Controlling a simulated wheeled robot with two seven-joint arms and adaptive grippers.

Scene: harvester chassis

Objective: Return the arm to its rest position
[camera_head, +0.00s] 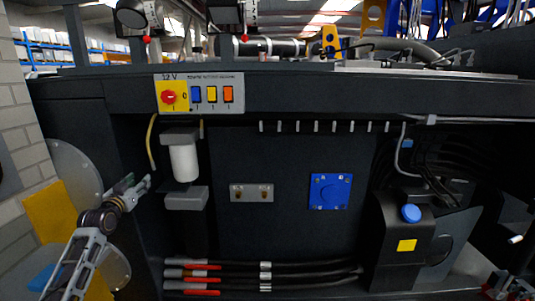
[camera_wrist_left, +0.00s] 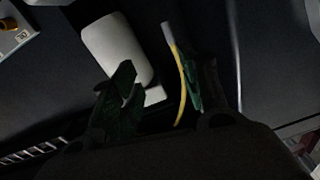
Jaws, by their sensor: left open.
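My left gripper (camera_head: 139,186) is in front of the left part of the harvester chassis (camera_head: 300,95), left of a white cylindrical filter (camera_head: 184,163). There the filter (camera_wrist_left: 117,46) lies beyond the left finger.
A switch panel (camera_head: 199,93) with a red knob sits above the filter. Black hoses with red ends (camera_head: 200,281) run along the bottom. A brick wall (camera_head: 25,130) stands at left.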

